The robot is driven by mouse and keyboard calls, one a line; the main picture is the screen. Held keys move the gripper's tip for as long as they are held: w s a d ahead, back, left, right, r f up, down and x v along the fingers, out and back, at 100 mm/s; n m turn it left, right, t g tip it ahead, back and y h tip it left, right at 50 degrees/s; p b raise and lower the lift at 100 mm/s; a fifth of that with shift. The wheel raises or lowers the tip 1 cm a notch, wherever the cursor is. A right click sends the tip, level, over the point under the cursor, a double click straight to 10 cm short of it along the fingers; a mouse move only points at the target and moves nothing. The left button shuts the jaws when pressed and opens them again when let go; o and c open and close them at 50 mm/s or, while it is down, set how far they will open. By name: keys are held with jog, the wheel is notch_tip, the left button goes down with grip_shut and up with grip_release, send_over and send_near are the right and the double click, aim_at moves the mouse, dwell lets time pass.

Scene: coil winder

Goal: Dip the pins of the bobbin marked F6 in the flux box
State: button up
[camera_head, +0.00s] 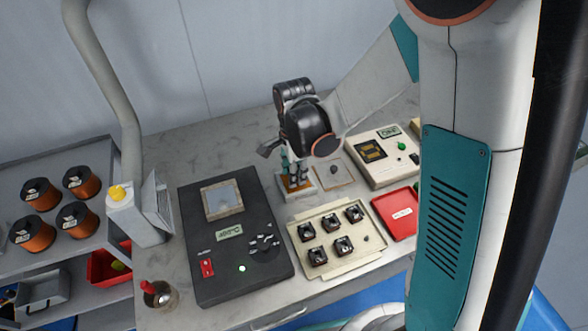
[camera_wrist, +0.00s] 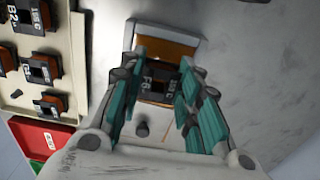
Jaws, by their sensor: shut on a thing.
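The bobbin marked F6 (camera_wrist: 155,82), dark with a pale label, sits between the teal fingers of my gripper (camera_wrist: 160,88) in the wrist view. My gripper is shut on it. The flux box (camera_wrist: 142,28) is a pale box with an orange-brown inside, just beyond and partly behind the bobbin. In the head view my gripper (camera_head: 291,164) points down over the flux box (camera_head: 304,193). The bobbin's pins are hidden, so I cannot tell whether they touch the flux.
A cream tray (camera_head: 337,260) holds several bobbins. A red tray (camera_head: 397,212), a flat plate with a dark knob (camera_head: 334,171) and a cream device (camera_head: 389,172) stand nearby. A black unit (camera_head: 213,268) with a square grey well is at left, beside a cup (camera_head: 160,296).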

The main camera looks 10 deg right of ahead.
jog(key=shift+f+b, duration=0.7)
jog(key=shift+f, duration=0.1)
dwell(0.5)
jog(key=shift+r, duration=0.15)
dwell(1.1)
jog(key=shift+r+p, duration=1.95)
jog(key=shift+r, duration=0.7)
jog(key=shift+a, duration=0.1)
